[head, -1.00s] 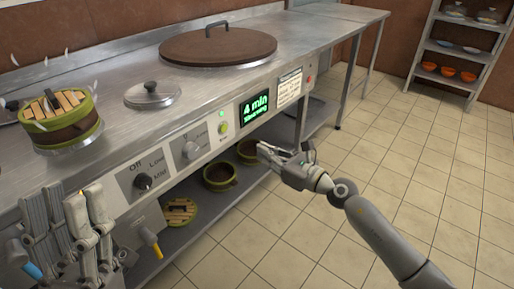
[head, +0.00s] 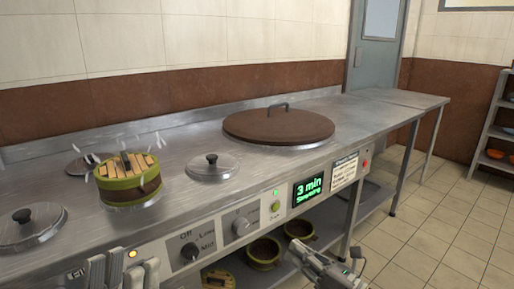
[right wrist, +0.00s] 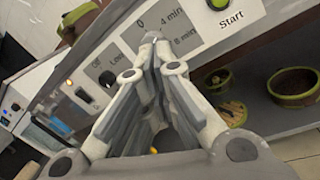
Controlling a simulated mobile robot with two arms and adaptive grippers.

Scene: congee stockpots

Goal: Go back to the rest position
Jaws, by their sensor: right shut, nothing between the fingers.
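My right gripper (head: 342,268) shows at the lower edge of the head view, in front of the stove and below the timer display. In the right wrist view its fingers (right wrist: 157,48) are together and empty, apart from the stove's front panel (right wrist: 130,60). My left gripper (head: 122,272) is at the bottom left of the head view, in front of the panel. It is cut off by the frame edge, so I cannot tell whether it is open. The timer display (head: 308,190) reads "3 min" in green.
The steel counter (head: 330,165) carries a large brown lid (head: 278,126), a steaming green-rimmed pot (head: 128,181) and small metal lids (head: 213,167). Brown pots (head: 264,253) stand on the shelf below. Tiled floor (head: 440,235) is free at right. A rack (head: 493,135) stands far right.

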